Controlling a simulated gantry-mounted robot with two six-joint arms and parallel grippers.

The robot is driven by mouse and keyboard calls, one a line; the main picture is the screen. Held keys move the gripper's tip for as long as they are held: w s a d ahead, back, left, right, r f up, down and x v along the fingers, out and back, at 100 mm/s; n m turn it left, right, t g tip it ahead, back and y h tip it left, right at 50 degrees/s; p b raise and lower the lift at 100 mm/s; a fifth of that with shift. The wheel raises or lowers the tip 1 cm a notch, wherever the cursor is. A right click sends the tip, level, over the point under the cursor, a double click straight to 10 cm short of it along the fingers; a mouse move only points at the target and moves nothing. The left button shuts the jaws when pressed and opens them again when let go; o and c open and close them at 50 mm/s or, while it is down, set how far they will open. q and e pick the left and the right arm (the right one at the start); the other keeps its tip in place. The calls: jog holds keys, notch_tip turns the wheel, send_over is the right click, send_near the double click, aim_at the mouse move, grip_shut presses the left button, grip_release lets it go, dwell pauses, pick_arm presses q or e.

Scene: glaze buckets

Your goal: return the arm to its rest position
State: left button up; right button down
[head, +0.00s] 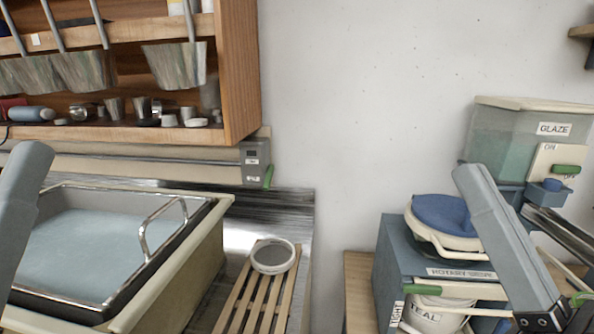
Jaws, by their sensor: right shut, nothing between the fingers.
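My right arm comes down at the lower right, in front of the blue machine. Its dark end with my right gripper (541,317) is at the bottom edge, partly cut off. The fingers are shut and hold nothing. At the left edge only a grey link of my left arm shows; its gripper is out of the picture.
A blue machine (388,262) with a blue-lidded pot and a TEAL bucket (432,316) stands behind my right arm, with a GLAZE tank (500,130) above. A white ring-shaped bowl (273,257) sits on a wooden rack (240,302). A water basin (75,245) is left, below a shelf (242,70).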

jog(key=s+d+r+t+h+p, duration=0.2)
jog(key=s+d+r+h+p, duration=0.15)
jog(key=r+h, duration=0.3)
notch_tip(320, 180, up, 33)
jog(key=p, duration=3.3)
jog(key=shift+w+d+f+m, duration=0.15)
jog(key=shift+w+d+m, duration=0.1)
jog(key=shift+d+m, duration=0.1)
jog(key=shift+f, duration=0.1)
